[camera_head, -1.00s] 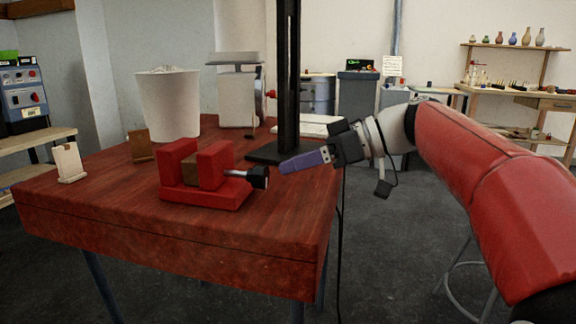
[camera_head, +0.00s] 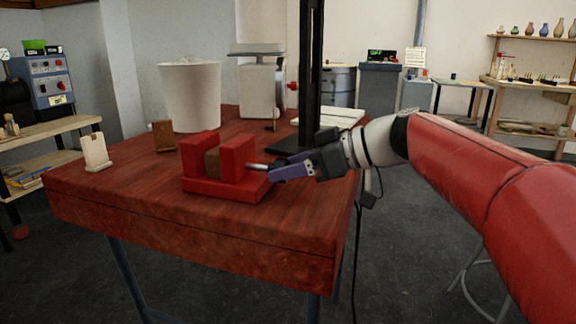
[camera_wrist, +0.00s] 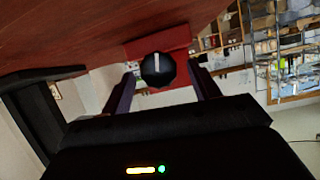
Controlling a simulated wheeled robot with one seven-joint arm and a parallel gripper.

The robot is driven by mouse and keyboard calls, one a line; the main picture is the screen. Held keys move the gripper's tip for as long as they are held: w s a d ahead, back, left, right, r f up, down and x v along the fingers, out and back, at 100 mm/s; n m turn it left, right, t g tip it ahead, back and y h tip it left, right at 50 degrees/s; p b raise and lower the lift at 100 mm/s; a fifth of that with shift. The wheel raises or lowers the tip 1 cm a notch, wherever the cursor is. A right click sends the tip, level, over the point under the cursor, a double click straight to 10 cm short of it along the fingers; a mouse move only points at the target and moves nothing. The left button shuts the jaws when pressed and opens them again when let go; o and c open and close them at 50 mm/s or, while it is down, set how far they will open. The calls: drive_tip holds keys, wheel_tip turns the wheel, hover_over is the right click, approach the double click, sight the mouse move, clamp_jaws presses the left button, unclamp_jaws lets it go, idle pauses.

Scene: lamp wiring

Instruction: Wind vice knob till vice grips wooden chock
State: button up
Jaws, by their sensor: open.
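The red vice (camera_head: 222,188) stands on the red wooden table. The brown wooden chock (camera_head: 212,162) sits between its two red jaws; whether both jaws touch it I cannot tell. A metal screw (camera_head: 256,166) sticks out of the vice's right side. The black knob (camera_wrist: 158,70) with a pale mark is seen end-on in the wrist view, between my finger tips. My gripper (camera_head: 272,172) reaches in from the right with its purple fingers on either side of the knob. The fingers are open, with a gap to the knob on each side. In the head view the fingers hide the knob.
A black post (camera_head: 310,80) on a flat base stands just behind my gripper. A white bin (camera_head: 190,95), a scale (camera_head: 258,90), a cream holder (camera_head: 96,152) and a brown holder (camera_head: 164,136) are on the table (camera_head: 150,222). The front of the table is clear.

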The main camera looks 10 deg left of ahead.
drive_tip(key=shift+a+f, duration=0.25)
drive_tip(key=shift+a, duration=0.3)
drive_tip(key=c, duration=1)
drive_tip(key=shift+o, duration=0.2)
drive_tip(key=shift+w, duration=0.1)
drive_tip(key=shift+w+d+r+m+g+p, duration=0.1)
drive_tip(key=shift+m+g+p, duration=0.3)
drive_tip(key=shift+m, duration=0.2)
drive_tip(key=shift+w+m+g+p, duration=0.1)
drive_tip(key=shift+m+g+p, duration=0.15)
drive_tip(key=shift+m+g, duration=0.25)
drive_tip(key=m+g+p, duration=0.1)
drive_tip(key=m, duration=0.1)
drive_tip(key=shift+w+m+g+y, duration=0.1)
drive_tip(key=shift+m+g+y, duration=0.2)
drive_tip(key=m+g+y+p, duration=0.1)
drive_tip(key=m+g+p, duration=0.1)
drive_tip(key=m, duration=0.2)
drive_tip(key=shift+w+f+p, duration=0.1)
drive_tip(key=shift+f+p, duration=0.1)
drive_tip(key=shift+p, duration=0.2)
